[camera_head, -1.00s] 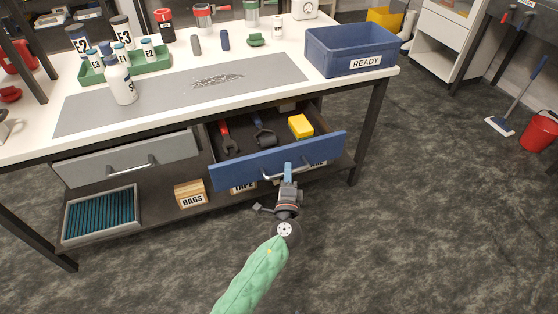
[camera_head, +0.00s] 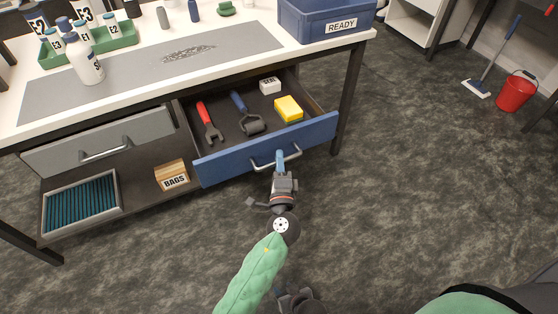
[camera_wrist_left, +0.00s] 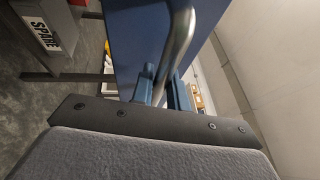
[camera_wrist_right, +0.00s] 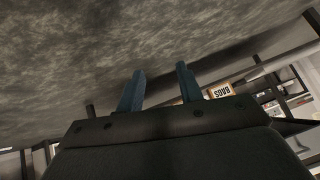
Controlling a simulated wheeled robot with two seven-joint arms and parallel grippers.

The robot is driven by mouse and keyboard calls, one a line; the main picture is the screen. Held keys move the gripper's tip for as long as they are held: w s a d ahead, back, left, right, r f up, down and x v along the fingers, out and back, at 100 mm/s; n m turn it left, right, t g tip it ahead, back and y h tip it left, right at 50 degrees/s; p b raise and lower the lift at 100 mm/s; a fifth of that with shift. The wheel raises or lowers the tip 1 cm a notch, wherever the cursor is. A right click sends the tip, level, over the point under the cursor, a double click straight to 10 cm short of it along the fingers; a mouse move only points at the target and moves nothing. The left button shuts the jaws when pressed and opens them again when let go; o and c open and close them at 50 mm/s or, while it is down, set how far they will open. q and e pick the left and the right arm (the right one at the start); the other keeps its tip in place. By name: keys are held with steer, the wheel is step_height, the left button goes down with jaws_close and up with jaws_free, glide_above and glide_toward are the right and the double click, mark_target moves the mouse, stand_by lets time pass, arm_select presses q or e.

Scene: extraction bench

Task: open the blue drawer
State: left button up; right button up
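The blue drawer (camera_head: 228,164) stands well out of the bench, with its inside exposed from above. Its silver handle (camera_head: 290,156) runs across the front. My left gripper (camera_head: 280,160) is at the handle, with its blue fingers on either side of the bar. In the left wrist view the handle bar (camera_wrist_left: 178,50) passes between the fingers of the left gripper (camera_wrist_left: 163,92), which look closed on it. In the right wrist view my right gripper (camera_wrist_right: 158,88) is open and empty, with floor behind it. In the head view it is low at the bottom edge.
The drawer holds a red wrench (camera_head: 208,120), a roller (camera_head: 250,124), a yellow block (camera_head: 288,108) and a white box (camera_head: 270,86). A closed grey drawer (camera_head: 100,140) is to the left. A BAGS box (camera_head: 172,176) is on the shelf below. Floor in front is clear.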

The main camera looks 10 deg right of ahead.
arm_select(q)
steer(key=o, duration=0.4)
steer(key=shift+c, duration=0.2)
arm_select(e)
steer(key=shift+s+f, duration=0.1)
steer(key=shift+f, duration=0.1)
